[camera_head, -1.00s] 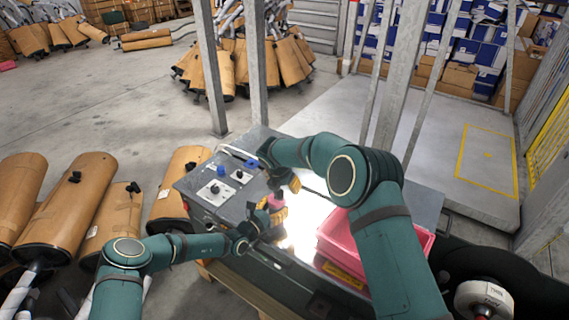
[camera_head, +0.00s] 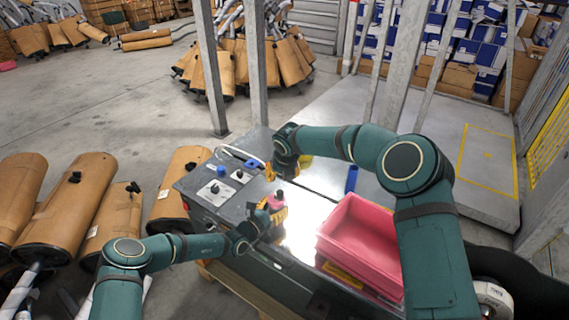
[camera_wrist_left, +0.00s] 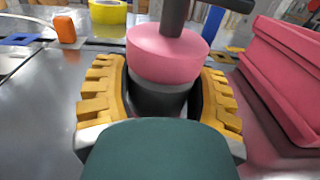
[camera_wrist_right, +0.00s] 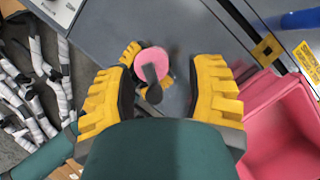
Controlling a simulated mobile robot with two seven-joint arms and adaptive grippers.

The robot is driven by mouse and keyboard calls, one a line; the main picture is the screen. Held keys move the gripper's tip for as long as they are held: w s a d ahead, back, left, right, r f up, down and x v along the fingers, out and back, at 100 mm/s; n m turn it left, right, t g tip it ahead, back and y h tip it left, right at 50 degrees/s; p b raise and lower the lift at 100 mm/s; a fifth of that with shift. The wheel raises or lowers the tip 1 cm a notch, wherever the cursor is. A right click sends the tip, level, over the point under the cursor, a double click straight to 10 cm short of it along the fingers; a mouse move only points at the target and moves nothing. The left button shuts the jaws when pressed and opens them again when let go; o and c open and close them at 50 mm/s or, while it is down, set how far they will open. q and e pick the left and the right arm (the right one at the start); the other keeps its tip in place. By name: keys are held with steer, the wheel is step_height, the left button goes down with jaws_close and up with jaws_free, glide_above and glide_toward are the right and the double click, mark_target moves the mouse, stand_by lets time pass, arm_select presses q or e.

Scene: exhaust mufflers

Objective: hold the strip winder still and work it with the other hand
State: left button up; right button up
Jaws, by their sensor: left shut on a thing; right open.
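The strip winder has a pink round top and a dark crank handle; its pink part (camera_wrist_left: 168,55) stands upright on the grey bench, and it also shows in the head view (camera_head: 276,202) and the right wrist view (camera_wrist_right: 152,63). My left gripper (camera_wrist_left: 160,95) is shut on the winder's dark lower body, one yellow finger on each side; it also shows in the head view (camera_head: 277,212). My right gripper (camera_wrist_right: 165,90) is open and empty. It is apart from the winder, above the bench farther back, pointing down, with the winder's crank between its fingers in its wrist view.
A pink bin (camera_head: 360,245) stands on the bench right of the winder. A blue cylinder (camera_head: 351,179) stands behind it. Mufflers (camera_head: 70,205) lie on the floor left.

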mark_target(280, 191)
steer(key=v, duration=0.6)
steer(key=shift+r, duration=0.25)
steer(key=shift+s, duration=0.15)
steer(key=f+m+g+y, duration=0.1)
steer(key=f+m, duration=0.2)
steer(key=m, duration=0.5)
steer(key=a+f+m+g+y, duration=0.1)
steer(key=f+m, duration=0.3)
steer(key=m, duration=0.4)
steer(key=s+f+m+y, duration=0.1)
steer(key=f+m, duration=0.2)
steer(key=m, duration=0.5)
steer(key=shift+a+f+m+g, duration=0.15)
steer(key=shift+f+m+g, duration=0.15)
steer(key=shift+g, duration=0.1)
steer(key=shift+c, duration=0.2)
jaws_close()
